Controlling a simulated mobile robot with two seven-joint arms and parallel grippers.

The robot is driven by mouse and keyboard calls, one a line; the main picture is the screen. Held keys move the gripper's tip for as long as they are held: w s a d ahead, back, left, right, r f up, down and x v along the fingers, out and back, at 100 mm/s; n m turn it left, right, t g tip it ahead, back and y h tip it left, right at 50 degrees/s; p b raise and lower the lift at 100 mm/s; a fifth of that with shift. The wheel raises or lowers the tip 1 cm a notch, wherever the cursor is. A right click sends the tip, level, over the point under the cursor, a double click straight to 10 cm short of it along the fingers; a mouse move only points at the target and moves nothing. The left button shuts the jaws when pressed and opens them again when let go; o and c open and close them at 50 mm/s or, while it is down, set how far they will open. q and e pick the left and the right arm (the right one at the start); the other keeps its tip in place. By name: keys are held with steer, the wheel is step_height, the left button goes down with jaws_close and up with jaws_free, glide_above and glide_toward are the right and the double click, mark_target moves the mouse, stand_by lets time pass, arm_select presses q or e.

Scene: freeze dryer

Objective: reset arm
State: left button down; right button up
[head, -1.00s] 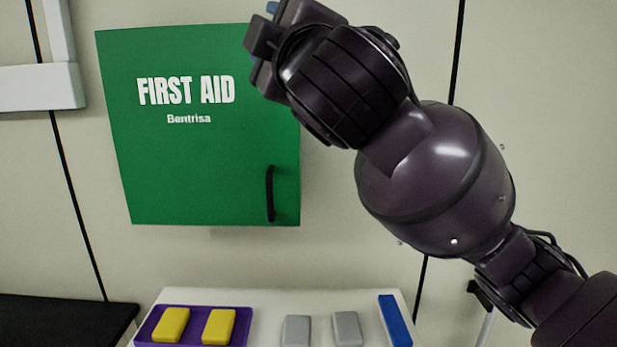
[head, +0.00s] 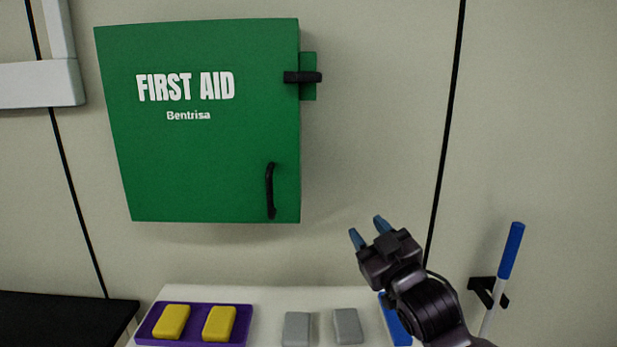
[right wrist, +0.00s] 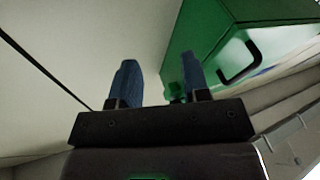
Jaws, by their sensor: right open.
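My right gripper (head: 368,233) shows at the lower right of centre in the head view, with its blue fingertips pointing up and to the left. It is open with nothing between the fingers. In the right wrist view, its two blue fingers (right wrist: 158,84) stand apart with bare wall between them. The gripper is below and to the right of the green first aid cabinet (head: 200,140) and apart from it. My left gripper is not in view.
A white surface below holds a purple tray (head: 192,342) with two yellow blocks (head: 219,323), two grey blocks (head: 347,326) and a blue item (head: 397,328) partly behind my arm. A blue-handled rod (head: 511,250) stands in a wall holder at right. The wall between is clear.

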steer(key=s+d+f+m+g+h, duration=0.1)
steer(key=s+d+f+m+h, duration=0.2)
steer(key=f, duration=0.5)
steer(key=s+d+f+g+h, duration=0.1)
steer(key=s+d+f, duration=0.3)
steer(key=f, duration=0.4)
steer(key=s+d+f+m+g+h, duration=0.1)
steer(key=s+d+f+m+h, duration=0.2)
steer(key=f, duration=0.5)
steer(key=s+d+f+g, duration=0.2)
steer(key=s+d+f, duration=0.1)
steer(key=s+f, duration=0.4)
steer(key=s+d+f+m+g+h, duration=0.1)
steer(key=s+d+f+g, duration=0.1)
steer(key=s+f, duration=0.6)
steer(key=s+d, duration=0.1)
steer(key=s, duration=0.2)
steer(key=shift+d, duration=0.35)
